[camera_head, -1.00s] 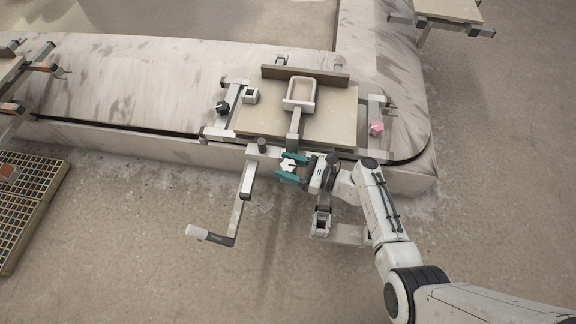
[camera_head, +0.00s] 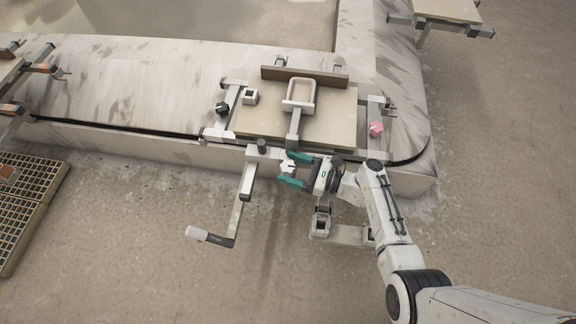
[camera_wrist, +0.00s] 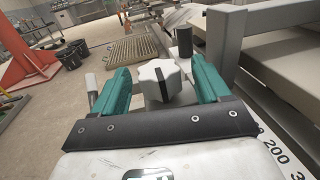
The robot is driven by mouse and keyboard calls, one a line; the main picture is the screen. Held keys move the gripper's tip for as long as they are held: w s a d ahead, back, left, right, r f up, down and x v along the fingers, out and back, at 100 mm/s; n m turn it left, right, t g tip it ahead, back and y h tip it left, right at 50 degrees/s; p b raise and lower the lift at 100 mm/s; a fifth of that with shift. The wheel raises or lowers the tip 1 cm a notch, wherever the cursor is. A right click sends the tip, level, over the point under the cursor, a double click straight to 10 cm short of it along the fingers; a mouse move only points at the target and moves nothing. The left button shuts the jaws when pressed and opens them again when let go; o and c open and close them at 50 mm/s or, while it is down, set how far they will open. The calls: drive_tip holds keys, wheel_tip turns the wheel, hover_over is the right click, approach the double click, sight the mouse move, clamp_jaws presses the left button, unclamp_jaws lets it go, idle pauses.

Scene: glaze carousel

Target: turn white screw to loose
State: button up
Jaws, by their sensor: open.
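The white screw (camera_head: 287,167) is a star-shaped knob at the front edge of the fixture. In the wrist view the white screw (camera_wrist: 152,84) faces me with a dark stripe running nearly up and down across it. My gripper (camera_head: 292,170) is at the knob, coming from the right in the head view. In the wrist view my gripper (camera_wrist: 160,76) is open, with one teal finger on each side of the knob. A gap shows between the knob and the left finger; the right finger is very close, and I cannot tell whether it touches.
A crank arm with a pale handle (camera_head: 197,233) sticks out to the front left. A dark post (camera_wrist: 185,41) stands just behind the knob. A black knob (camera_head: 222,108) and a pink knob (camera_head: 376,128) flank the board (camera_head: 335,120). Floor in front is open.

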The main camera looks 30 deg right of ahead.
drive_tip(key=v, duration=0.9)
drive_tip(key=shift+s+d, duration=0.15)
drive_tip(key=shift+d, duration=0.05)
drive_tip(key=s+a+r+n+g+h+p, duration=0.1)
drive_tip(key=s+a+n+g+h+p, duration=0.15)
drive_tip(key=s+n+g, duration=0.45)
drive_tip(key=s+a+r+n+g+h+p, duration=0.1)
drive_tip(key=s+a+n+g+p, duration=0.25)
drive_tip(key=s+n, duration=0.4)
drive_tip(key=s+d+r+n+h+p, duration=0.1)
drive_tip(key=s+d+r+n+h, duration=0.1)
drive_tip(key=r+n+h, duration=0.1)
drive_tip(key=s+d+r+n+g+h+p, duration=0.1)
drive_tip(key=s+d+r+n+h, duration=0.1)
drive_tip(key=r+n, duration=0.3)
drive_tip(key=s+d+r+n+h+p, duration=0.1)
drive_tip(key=s+d+r+n+h, duration=0.1)
drive_tip(key=r+n+h, duration=0.2)
wheel_tip(320, 180, up, 3)
drive_tip(key=shift+s+d+n+g+p, duration=0.35)
drive_tip(key=shift+s, duration=0.05)
